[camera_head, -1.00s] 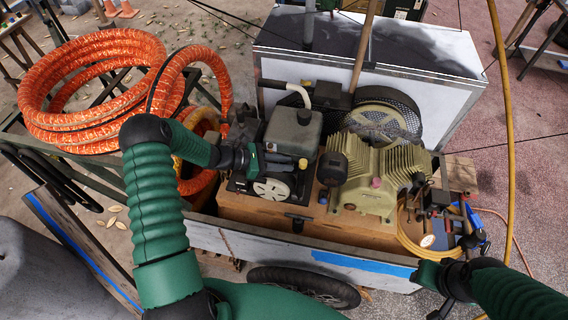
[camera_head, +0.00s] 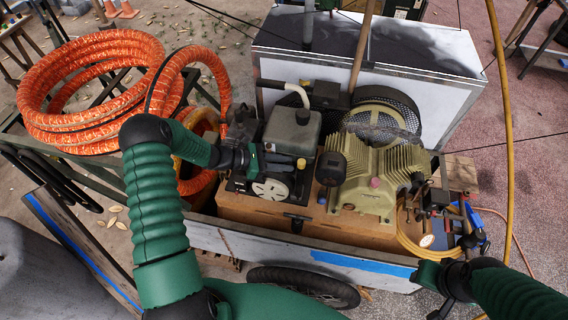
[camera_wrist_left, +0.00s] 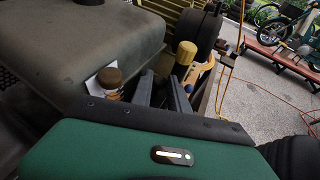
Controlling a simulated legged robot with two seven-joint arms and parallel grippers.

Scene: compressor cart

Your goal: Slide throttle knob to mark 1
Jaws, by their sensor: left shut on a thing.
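My left gripper (camera_head: 284,160) reaches in from the left to the front of the engine (camera_head: 290,130), just below its grey tank. In the left wrist view its two dark fingers (camera_wrist_left: 162,92) stand close together. A small yellow knob (camera_wrist_left: 185,52) shows at the right fingertip, and it also shows in the head view (camera_head: 302,163). I take it for the throttle knob; the grip itself is partly hidden. A brown knob (camera_wrist_left: 108,78) stands left of the fingers. I cannot make out mark 1. My right gripper (camera_head: 440,280) is at the cart's lower right, its jaws unclear.
The engine and a ribbed compressor (camera_head: 375,175) sit on the cart's wooden bed (camera_head: 265,216). A black round part (camera_head: 331,168) is close right of the left gripper. Orange hose (camera_head: 75,120) is coiled at left. Tools and a yellow hose (camera_head: 415,245) crowd the right end.

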